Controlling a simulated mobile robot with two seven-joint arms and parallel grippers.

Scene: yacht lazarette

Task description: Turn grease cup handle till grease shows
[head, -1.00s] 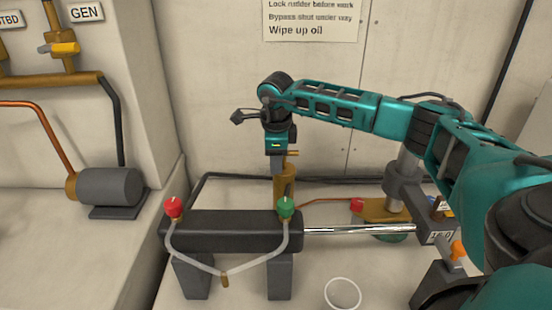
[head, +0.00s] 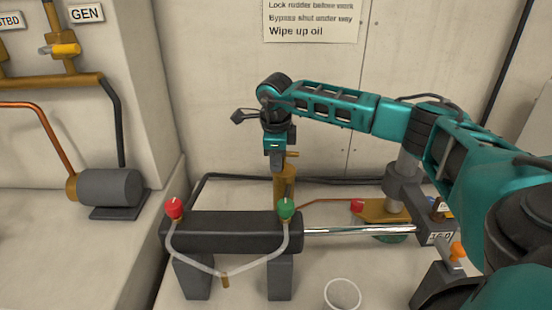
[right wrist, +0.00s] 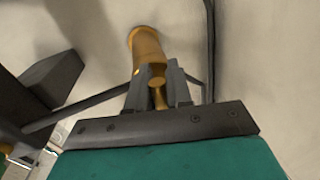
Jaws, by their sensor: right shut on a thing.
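The brass grease cup (head: 285,186) stands upright behind the dark cylinder, near the back wall. Its small handle (head: 292,154) sticks out to the right at the top. My right gripper (head: 275,164) comes down on the cup from above. In the right wrist view the gripper (right wrist: 157,80) is shut on the brass handle (right wrist: 158,92), one finger on each side, with the cup body (right wrist: 147,46) beyond. A small bright orange spot shows at the cup's left edge there; I cannot tell whether it is grease. My left gripper is out of view.
The dark cylinder (head: 232,231) carries a red knob (head: 174,208), a green knob (head: 285,207) and a pale hose. Its shiny rod (head: 358,230) runs right. A white-rimmed round cup (head: 342,294) sits in front. A motor (head: 108,187) stands left.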

